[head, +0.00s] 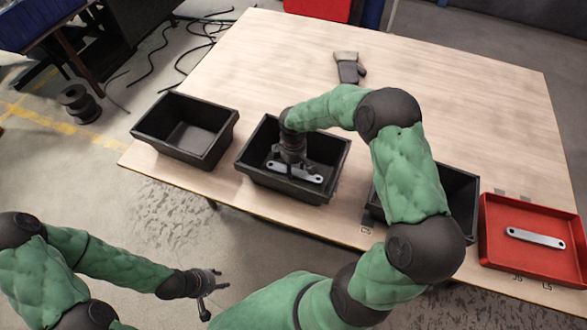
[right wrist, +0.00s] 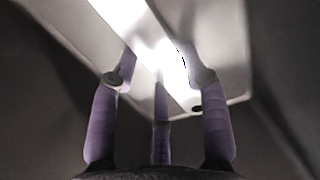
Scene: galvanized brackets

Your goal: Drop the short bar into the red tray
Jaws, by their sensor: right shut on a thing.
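A grey metal bar (head: 309,177) with a hole near its end is inside the middle black bin (head: 332,168). My right gripper (head: 292,166) reaches down into that bin and is shut on the bar. In the right wrist view, the brightly lit bar (right wrist: 125,22) lies between the purple fingers (right wrist: 160,95). I cannot tell whether it touches the bin floor. The red tray (head: 530,272) is at the far right and holds another grey bar (head: 535,238). My left gripper (head: 208,288) is open and empty, in front of the table.
An empty black bin (head: 190,130) stands to the left. Another black bin (head: 458,190) stands beside the red tray, partly hidden by my right arm. A glove (head: 348,68) lies on the wooden table (head: 440,90), whose back half is mostly clear.

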